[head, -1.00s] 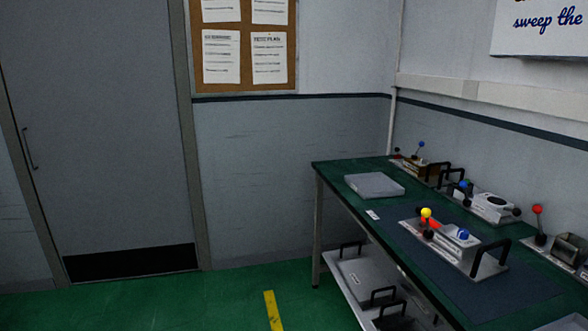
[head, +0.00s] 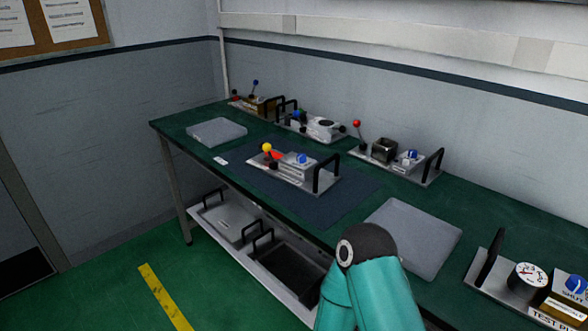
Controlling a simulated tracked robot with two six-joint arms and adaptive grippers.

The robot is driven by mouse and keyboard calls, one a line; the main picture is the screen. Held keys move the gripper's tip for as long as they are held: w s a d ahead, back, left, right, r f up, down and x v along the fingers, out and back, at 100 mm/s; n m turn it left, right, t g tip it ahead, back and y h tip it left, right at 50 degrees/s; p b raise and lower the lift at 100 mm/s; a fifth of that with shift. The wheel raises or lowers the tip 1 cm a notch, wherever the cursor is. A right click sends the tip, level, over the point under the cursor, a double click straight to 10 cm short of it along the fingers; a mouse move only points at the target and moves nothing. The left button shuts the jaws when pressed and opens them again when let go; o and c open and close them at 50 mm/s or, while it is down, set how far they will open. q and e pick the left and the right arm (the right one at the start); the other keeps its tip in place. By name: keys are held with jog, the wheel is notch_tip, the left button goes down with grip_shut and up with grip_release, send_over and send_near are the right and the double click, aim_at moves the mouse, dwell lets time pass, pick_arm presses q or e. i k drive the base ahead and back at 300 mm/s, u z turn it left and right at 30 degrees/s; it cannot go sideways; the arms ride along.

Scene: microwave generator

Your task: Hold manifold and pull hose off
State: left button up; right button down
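A plate unit (head: 290,172) sits on the dark mat of the workbench. It has a grey block, a yellow ball knob, a red part, a blue knob and a black handle at its right end; it may be the manifold, but I cannot tell for sure. I cannot make out a hose. Neither of my grippers is in view. Part of one of my arms, a teal link with a dark joint, shows at the bottom, in front of the bench.
The green workbench (head: 190,121) runs along the wall. Other units stand at the back (head: 318,128), at centre right (head: 398,163) and at the right (head: 530,280). Flat grey plates lie left (head: 217,132) and right (head: 425,235). Trays (head: 290,270) fill the lower shelf. Floor at left is clear.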

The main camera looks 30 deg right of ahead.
aim_at(274, 156)
jog(key=z, duration=1.6)
jog(key=i, duration=0.1)
jog(key=u, duration=3.25)
jog(key=i, duration=2.55)
jog(key=z, duration=2.1)
jog(key=i, duration=0.2)
jog(key=z, duration=1.55)
